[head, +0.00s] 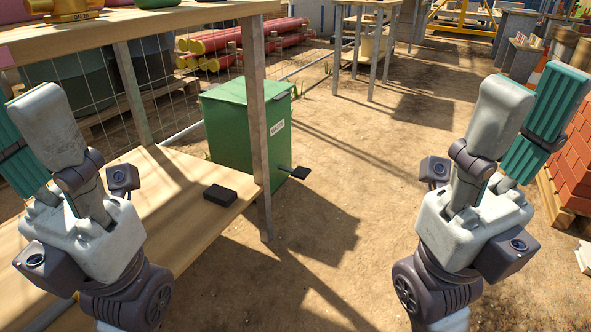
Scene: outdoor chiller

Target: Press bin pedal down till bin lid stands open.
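The green bin (235,125) stands on the dirt behind a wooden post, which hides a strip of it. It has a white label on its front side, and its lid (250,90) lies flat and shut. The black pedal (300,172) sticks out low from the bin's right side, raised off the ground. My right gripper (536,88) is open and empty at the right, well apart from the pedal. My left gripper (20,112) is open and empty at the left edge, over the wooden bench, away from the bin.
A wooden bench (165,185) with a small black block (220,195) and upright posts (257,120) lies between my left arm and the bin. Bricks on a pallet (574,165) stand at the far right. The dirt (350,220) in the middle is clear.

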